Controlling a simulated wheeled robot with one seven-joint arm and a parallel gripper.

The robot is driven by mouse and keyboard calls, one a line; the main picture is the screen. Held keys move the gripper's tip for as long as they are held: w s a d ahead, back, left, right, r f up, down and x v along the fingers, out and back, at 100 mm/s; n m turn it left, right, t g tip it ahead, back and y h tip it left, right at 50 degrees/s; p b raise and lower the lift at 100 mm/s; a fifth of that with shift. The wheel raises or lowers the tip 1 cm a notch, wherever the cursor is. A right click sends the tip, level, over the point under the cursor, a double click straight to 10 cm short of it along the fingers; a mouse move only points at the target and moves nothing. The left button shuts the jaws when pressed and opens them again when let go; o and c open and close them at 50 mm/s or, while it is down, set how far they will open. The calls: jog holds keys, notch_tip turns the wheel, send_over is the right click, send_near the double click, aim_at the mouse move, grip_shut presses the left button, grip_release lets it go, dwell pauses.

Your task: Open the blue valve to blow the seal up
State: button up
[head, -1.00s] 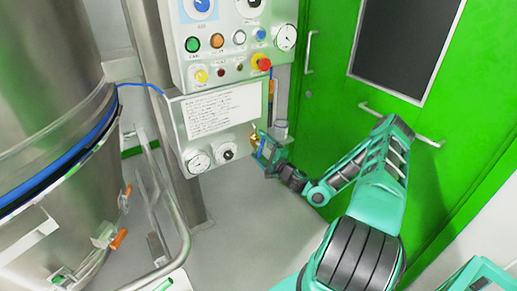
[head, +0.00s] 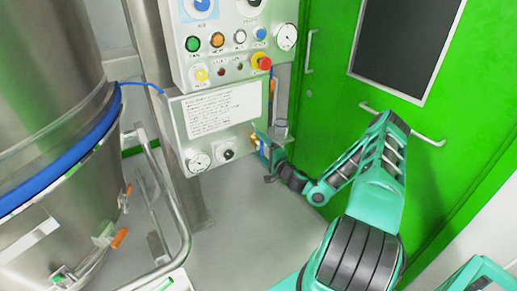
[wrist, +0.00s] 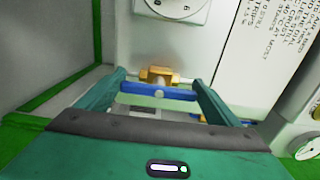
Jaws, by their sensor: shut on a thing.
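The blue valve handle (wrist: 158,91) lies crosswise in front of its brass valve body (wrist: 160,74) in the wrist view. My gripper (wrist: 159,86) is shut on the handle, with one teal finger at each end. In the head view, my gripper (head: 265,147) is at the right side of the lower panel box, and the brass body is partly hidden there. The seal (head: 72,160) is a wide blue band around the steel vessel (head: 50,75). A thin blue hose (head: 140,86) runs from the panel box to the vessel.
The control panel (head: 225,50) with buttons and a red stop knob is above the labelled box (head: 240,130), which carries a gauge (head: 199,162) and a black knob (head: 227,154). A green door (head: 330,100) is close on the right. A steel rail (head: 165,200) stands front left.

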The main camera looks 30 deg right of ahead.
jog(key=shift+f, duration=0.15)
jog(key=o, duration=0.9)
jog(key=s, duration=1)
jog(key=shift+s+d, duration=0.15)
jog(key=shift+s, duration=0.2)
